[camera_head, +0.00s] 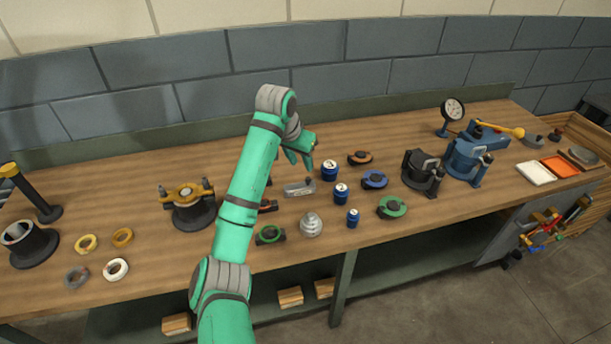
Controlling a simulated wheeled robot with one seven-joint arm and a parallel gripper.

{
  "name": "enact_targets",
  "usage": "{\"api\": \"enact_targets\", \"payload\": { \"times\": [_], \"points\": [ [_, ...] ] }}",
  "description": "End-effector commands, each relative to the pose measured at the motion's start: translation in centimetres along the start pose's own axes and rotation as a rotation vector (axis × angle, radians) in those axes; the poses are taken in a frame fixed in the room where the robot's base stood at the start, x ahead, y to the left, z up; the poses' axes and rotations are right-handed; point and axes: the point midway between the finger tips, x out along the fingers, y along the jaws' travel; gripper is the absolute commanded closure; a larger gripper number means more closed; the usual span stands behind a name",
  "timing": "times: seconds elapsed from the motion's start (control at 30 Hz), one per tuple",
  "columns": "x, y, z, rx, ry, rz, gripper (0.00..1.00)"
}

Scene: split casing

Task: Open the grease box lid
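My gripper (299,163) is over the middle of the workbench, pointing down. Its two fingertips look apart, with nothing visible between them. A small grey metal box-like piece (298,189) lies on the bench just below and near the fingers; it may be the grease box, but no label can be read. Its top looks closed, though lid and body are hard to tell apart at this size. I cannot tell how far above it the fingers are. My arm hides part of the bench to the left of it.
Blue cans (341,194) stand right of the grey piece, with a silver stepped cone (311,224) in front. A green ring part (392,208) and a blue ring part (374,180) lie further right. A yellow-topped casing (188,204) stands left of my arm.

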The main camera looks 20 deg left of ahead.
Motion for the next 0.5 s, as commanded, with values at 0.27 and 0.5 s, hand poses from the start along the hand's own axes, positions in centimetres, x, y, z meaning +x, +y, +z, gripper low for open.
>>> {"api": "enact_targets", "payload": {
  "times": [0.27,0.5],
  "points": [
    [4.9,0.0,0.1,-0.003,-0.003,0.000,0.67],
    [8.3,0.0,0.1,-0.004,-0.001,0.000,0.67]
  ]
}}
